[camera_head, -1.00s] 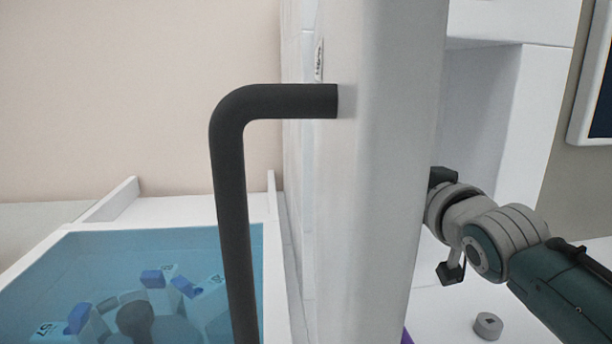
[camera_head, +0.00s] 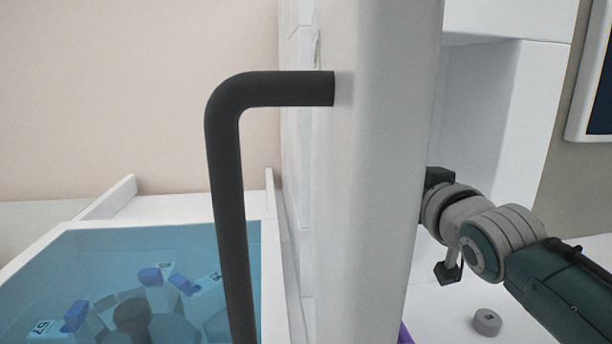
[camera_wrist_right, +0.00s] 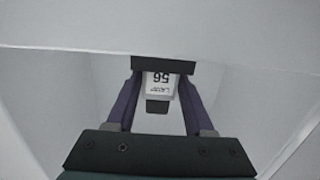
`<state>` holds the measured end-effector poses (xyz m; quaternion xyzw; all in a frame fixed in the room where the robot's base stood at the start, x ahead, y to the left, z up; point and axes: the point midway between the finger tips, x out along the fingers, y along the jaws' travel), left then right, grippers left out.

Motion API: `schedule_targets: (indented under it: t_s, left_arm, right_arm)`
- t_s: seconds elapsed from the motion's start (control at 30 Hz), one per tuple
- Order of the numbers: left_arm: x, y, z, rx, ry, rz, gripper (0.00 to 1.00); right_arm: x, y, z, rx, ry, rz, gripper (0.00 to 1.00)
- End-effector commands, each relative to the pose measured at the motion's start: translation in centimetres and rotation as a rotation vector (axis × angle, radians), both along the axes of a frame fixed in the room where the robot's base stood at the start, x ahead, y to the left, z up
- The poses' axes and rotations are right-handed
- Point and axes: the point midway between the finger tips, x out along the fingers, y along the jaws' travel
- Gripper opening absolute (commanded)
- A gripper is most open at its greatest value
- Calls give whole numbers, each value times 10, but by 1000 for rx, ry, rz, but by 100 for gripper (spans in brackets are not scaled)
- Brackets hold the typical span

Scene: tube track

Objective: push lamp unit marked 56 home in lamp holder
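The lamp unit marked 56 (camera_wrist_right: 160,84) shows in the right wrist view as a white label with upside-down print and a dark block below it. My right gripper (camera_wrist_right: 161,80) has its purple fingers on both sides of the unit, with the label filling the gap between their far ends; it looks shut on the unit. A dark bar (camera_wrist_right: 163,64) crosses just beyond the label; I cannot tell whether it belongs to the lamp holder. The head view shows my right arm from the right, its gripper hidden behind a white panel. My left gripper is not in view.
The tall white panel (camera_head: 375,170) with a dark bent handle (camera_head: 226,170) blocks the head view's middle. A blue tray (camera_head: 190,240) at lower left holds several units, one marked 57. A small grey ring (camera_head: 487,321) lies at lower right.

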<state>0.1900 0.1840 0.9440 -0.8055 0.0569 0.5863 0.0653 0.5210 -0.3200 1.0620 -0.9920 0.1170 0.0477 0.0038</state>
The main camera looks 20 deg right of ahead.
Motion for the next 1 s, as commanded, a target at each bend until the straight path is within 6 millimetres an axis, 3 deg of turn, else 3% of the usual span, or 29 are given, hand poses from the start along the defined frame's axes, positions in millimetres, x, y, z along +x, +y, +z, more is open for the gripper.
schedule_targets:
  t_s: [0.03, 0.27, 0.57, 0.77, 1.0]
  left_arm:
    - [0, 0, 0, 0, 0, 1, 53]
    - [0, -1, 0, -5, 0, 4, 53]
    - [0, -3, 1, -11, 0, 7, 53]
    - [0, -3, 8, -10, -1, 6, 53]
    - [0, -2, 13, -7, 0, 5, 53]
  right_arm:
    - [0, 0, 0, 0, 1, 0, 60]
    - [0, 0, 0, 0, 0, 0, 84]
    - [-3, 1, 0, 0, 0, 0, 84]
    - [-27, 6, 4, 0, 1, 0, 84]
    - [-71, 17, 7, 0, 1, 0, 84]
